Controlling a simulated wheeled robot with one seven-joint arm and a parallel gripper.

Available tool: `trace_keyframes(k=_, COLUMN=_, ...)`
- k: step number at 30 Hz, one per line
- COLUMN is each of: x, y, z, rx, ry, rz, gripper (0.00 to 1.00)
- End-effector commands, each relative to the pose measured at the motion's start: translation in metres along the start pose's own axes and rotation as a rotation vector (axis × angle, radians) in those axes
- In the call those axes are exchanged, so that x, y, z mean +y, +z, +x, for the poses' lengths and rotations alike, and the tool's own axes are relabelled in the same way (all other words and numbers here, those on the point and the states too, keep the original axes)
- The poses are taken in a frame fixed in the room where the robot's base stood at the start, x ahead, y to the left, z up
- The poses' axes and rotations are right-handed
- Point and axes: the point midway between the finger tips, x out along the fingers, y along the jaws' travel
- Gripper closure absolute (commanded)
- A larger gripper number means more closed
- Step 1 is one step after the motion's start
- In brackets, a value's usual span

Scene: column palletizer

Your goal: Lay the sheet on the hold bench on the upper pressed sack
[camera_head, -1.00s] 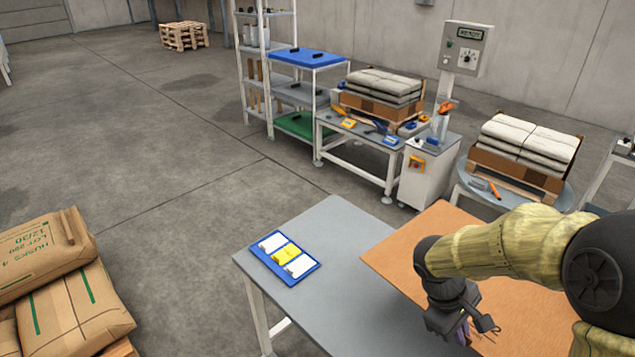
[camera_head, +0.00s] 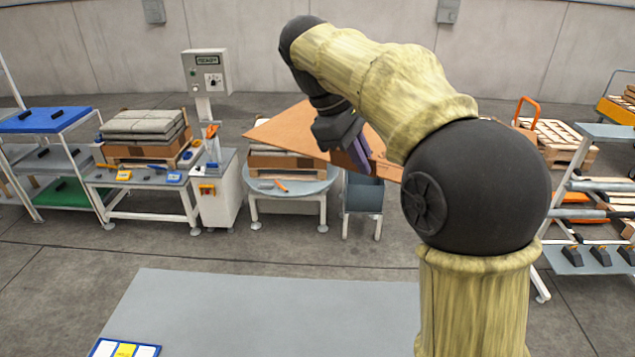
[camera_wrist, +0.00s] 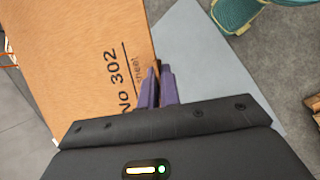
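The brown sheet (camera_head: 285,130) is off the hold bench and raised in my gripper (camera_head: 356,152). In the wrist view the sheet (camera_wrist: 85,55) bears the print "NO 302", and its edge lies between the purple fingers (camera_wrist: 157,85). The grey hold bench (camera_head: 250,305) is below and nearer. Beyond the sheet, a round grey table (camera_head: 300,188) carries a cardboard-edged stack; its pressed sacks are mostly hidden by the sheet. Another stack of pressed sacks (camera_head: 142,125) sits on a pallet on the left table. Which sack is the upper one meant is unclear.
A blue board with white and yellow cards (camera_head: 125,349) lies on the bench's near-left corner. A control post (camera_head: 207,75) stands between the two sack stacks. A blue-grey bin (camera_head: 363,195) is right of the round table. A rack (camera_head: 590,195) stands at right.

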Motion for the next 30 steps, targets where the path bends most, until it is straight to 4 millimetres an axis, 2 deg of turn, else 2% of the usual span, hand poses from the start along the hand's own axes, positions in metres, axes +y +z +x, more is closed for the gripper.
trace_keyframes(k=1, x=0.009, y=0.023, z=-0.029, rx=0.001, ry=-0.002, rz=0.020, gripper=1.00)
trace_keyframes(k=3, x=0.016, y=0.048, z=-0.055, rx=-0.003, ry=-0.008, rz=0.037, gripper=1.00)
trace_keyframes(k=6, x=0.021, y=0.078, z=-0.083, rx=-0.009, ry=-0.017, rz=0.054, gripper=1.00)
trace_keyframes(k=9, x=0.022, y=0.097, z=-0.100, rx=-0.016, ry=-0.022, rz=0.062, gripper=1.00)
trace_keyframes(k=13, x=0.022, y=0.106, z=-0.106, rx=-0.018, ry=-0.025, rz=0.065, gripper=1.00)
trace_keyframes(k=30, x=0.024, y=0.107, z=-0.103, rx=-0.020, ry=-0.027, rz=0.071, gripper=1.00)
